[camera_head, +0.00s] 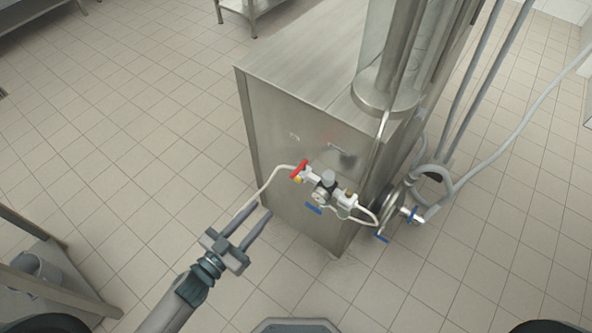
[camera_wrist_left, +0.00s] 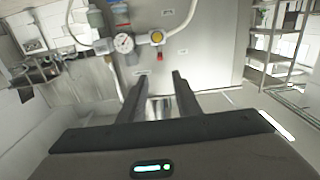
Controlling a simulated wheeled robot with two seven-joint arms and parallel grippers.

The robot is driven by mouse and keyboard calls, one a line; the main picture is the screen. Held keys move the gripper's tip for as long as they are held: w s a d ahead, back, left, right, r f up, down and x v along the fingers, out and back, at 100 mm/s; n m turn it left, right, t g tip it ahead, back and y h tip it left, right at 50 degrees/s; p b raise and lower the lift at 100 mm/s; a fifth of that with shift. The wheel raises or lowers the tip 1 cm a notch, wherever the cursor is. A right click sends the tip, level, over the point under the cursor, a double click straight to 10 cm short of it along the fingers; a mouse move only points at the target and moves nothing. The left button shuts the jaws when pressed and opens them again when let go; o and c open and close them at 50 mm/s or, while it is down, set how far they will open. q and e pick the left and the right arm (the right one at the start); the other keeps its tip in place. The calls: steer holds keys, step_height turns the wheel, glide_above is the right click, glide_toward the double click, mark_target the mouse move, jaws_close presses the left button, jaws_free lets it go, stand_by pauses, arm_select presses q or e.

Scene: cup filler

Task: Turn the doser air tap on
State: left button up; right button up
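A small tap with a red handle (camera_head: 299,169) and a yellow part sits at the left end of the air fittings on the cabinet's side. In the left wrist view its red handle (camera_wrist_left: 160,56) shows just beyond my fingertips, a little above the gap. A round pressure gauge (camera_head: 320,197) sits to its right in the head view. It also shows in the left wrist view (camera_wrist_left: 124,43). My left gripper (camera_head: 258,211) is open and empty, below and left of the tap, apart from it. My right gripper is in neither view.
The steel cabinet (camera_head: 300,70) carries a tall column. A pale hose (camera_head: 266,187) runs from the tap down behind my left gripper. Blue handles (camera_head: 381,238) and thicker pipes lie to the right. Tiled floor (camera_head: 140,130) is clear on the left.

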mark_target(291, 177)
arm_select(q)
steer(key=p+x, duration=0.3)
steer(key=x, duration=1.4)
jaws_close()
